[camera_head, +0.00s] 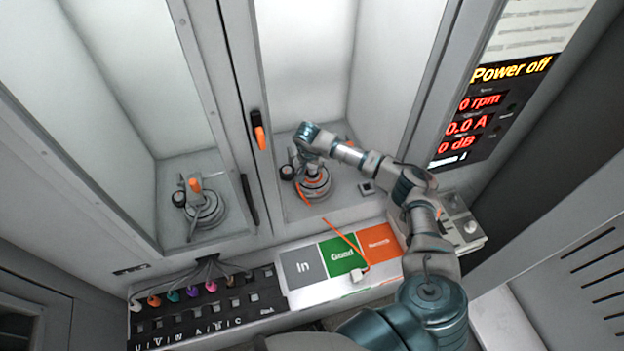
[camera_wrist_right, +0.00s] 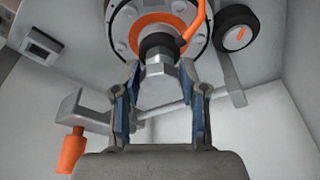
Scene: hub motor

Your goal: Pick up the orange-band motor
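The orange-band motor (camera_head: 316,187) sits on the floor of the right chamber, with an orange cable at its side. In the right wrist view the motor (camera_wrist_right: 122,32) fills the top middle, showing its orange ring and a dark central shaft with a metal nut. My right gripper (camera_wrist_right: 160,80) is open, with one finger on each side of the shaft end and visible space between the pads. In the head view the right gripper (camera_head: 311,164) is above the motor, partly hidden by its wrist. My left gripper is not in view.
A clamp with an orange handle (camera_wrist_right: 72,150) and a black round knob (camera_wrist_right: 237,28) are close to my right fingers. Another motor (camera_head: 207,209) sits in the left chamber. A tray (camera_head: 330,287) marked In, Good and Rework lies in front, beside the coloured connectors (camera_head: 191,292).

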